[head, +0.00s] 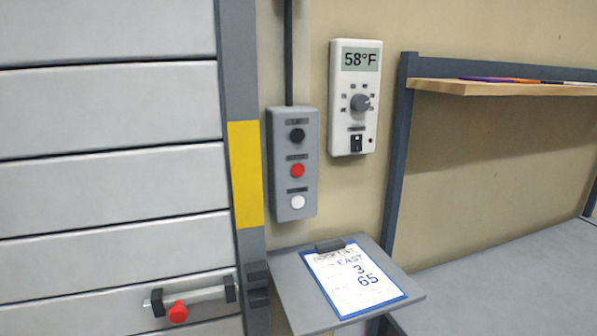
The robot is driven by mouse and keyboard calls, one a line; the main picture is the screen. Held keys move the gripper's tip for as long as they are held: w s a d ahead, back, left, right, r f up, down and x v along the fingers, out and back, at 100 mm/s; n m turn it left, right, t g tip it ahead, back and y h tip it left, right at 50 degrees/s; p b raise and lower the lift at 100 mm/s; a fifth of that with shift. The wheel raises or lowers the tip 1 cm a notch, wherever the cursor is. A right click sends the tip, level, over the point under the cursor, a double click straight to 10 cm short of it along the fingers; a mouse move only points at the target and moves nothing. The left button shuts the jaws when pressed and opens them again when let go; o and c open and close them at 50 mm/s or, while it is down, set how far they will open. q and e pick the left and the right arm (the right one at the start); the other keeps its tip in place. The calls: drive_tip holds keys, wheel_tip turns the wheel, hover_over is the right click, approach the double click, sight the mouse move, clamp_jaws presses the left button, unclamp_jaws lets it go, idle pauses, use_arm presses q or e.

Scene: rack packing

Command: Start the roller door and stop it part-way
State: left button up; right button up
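The roller door (105,190) fills the left side of the head view, with pale horizontal slats reaching down out of the frame. A handle bar with a red knob (178,312) sits low on it. To the right of the door's frame, a grey control box (292,207) hangs on the wall with three buttons in a column: a black button (297,135) on top, a red button (297,170) in the middle and a white button (297,202) at the bottom. Their small labels are too blurred to read surely. Neither of my grippers shows.
A thermostat (343,105) reading 58°F is right of the control box. Below, a clipboard (345,285) marked EAST, 3 and 65 lies on a grey shelf (295,300). A wooden shelf (500,89) and a grey surface (520,285) are at right.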

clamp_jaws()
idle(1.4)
